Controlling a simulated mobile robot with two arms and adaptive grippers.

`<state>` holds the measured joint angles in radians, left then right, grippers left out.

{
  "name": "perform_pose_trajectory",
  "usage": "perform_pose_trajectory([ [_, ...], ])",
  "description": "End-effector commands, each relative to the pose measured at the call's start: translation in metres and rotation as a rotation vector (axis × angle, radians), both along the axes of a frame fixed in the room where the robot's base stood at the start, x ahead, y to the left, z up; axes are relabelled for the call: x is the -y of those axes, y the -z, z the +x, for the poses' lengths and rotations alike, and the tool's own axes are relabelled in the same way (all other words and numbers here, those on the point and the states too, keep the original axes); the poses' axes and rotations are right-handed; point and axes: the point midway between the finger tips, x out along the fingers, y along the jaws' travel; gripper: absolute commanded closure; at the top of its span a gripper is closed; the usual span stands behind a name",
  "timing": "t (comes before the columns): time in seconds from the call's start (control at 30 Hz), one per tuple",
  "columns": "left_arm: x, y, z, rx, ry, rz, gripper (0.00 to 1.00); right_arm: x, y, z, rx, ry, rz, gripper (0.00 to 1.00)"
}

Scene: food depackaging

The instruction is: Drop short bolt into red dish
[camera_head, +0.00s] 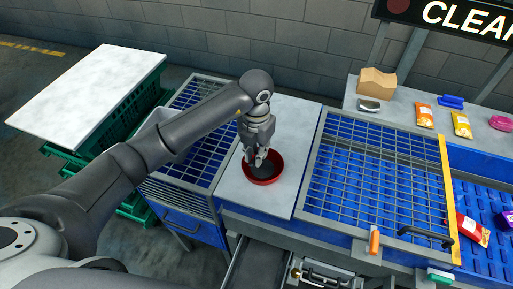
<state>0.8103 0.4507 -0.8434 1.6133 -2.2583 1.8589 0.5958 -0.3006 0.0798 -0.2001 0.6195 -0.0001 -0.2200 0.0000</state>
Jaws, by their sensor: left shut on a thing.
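A red dish (277,177) with a dark inside sits on the light grey worktop in the middle of the view. My left gripper (259,161) points down over the dish, with its fingertips at or just above the dish's inside. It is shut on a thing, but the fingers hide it. I cannot make out the short bolt's shape. My right gripper is not in view.
A back shelf holds a cardboard box (377,83), a small metal dish (369,105) and coloured packets. An orange-handled item (374,243) stands at the front edge.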

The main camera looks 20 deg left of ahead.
Motion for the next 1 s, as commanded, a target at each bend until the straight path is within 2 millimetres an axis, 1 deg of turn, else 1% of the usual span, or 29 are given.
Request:
perform_pose_trajectory([
  [0.03, 0.000, 0.010, 0.000, -0.001, 0.000, -0.001, 1.00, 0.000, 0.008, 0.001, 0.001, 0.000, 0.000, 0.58],
  [0.13, 0.000, 0.018, 0.000, 0.000, 0.001, -0.001, 1.00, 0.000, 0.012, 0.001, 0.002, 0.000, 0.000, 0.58],
  [0.23, 0.000, 0.021, 0.000, 0.001, 0.000, -0.001, 1.00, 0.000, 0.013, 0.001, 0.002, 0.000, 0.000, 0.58],
  [0.47, 0.000, 0.021, 0.000, 0.001, 0.001, 0.000, 1.00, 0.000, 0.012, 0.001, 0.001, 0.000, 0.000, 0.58],
  [0.5, 0.000, 0.021, 0.000, 0.001, 0.001, 0.000, 0.79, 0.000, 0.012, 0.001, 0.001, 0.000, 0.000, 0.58],
  [0.67, 0.000, 0.021, 0.000, 0.001, 0.001, 0.000, 0.58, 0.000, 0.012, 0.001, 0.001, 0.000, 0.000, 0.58],
  [1.0, 0.000, 0.019, 0.000, 0.001, 0.001, 0.000, 0.57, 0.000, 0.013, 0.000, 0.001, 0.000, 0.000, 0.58],
])
